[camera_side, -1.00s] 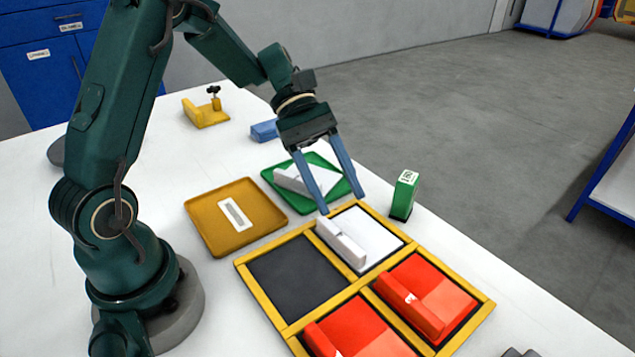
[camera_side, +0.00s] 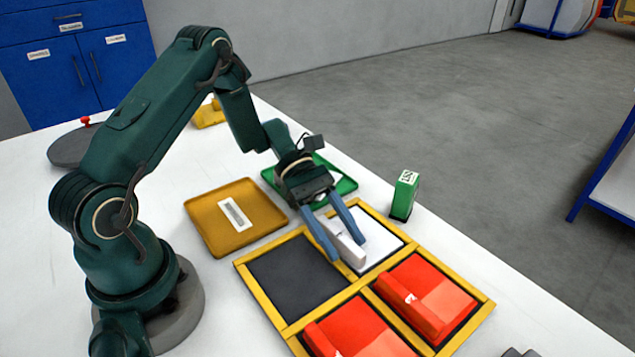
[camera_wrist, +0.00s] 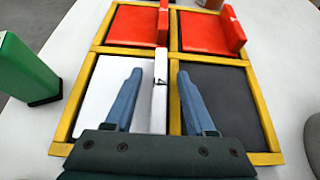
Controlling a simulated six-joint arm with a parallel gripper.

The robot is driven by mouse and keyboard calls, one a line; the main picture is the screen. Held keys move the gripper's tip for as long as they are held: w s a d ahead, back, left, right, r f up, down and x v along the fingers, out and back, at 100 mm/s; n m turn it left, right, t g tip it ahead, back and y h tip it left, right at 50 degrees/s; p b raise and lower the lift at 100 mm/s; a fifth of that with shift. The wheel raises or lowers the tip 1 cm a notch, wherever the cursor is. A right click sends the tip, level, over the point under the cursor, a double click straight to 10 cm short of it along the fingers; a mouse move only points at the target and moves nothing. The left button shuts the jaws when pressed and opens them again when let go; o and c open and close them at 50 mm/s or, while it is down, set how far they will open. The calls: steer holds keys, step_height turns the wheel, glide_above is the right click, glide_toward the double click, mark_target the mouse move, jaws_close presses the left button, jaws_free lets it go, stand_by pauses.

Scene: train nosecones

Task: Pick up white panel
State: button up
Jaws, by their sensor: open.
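The white panel (camera_side: 378,240) lies in the far right compartment of a yellow frame (camera_side: 257,290), with an upright white ridge along its left side. In the wrist view the panel (camera_wrist: 102,100) is at left and its ridge stands between my fingers. My gripper (camera_side: 348,249) is open, pointing down, with one finger on each side of the ridge. My fingers hide part of the panel.
Red panels (camera_side: 430,295) fill the two near compartments; the far left compartment (camera_side: 298,278) is dark and empty. A green block (camera_side: 404,195) stands to the right of the frame. A yellow tray (camera_side: 205,215) and a partly hidden green tray (camera_side: 347,187) lie beyond.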

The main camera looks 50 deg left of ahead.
jaws_close()
stand_by(1.4)
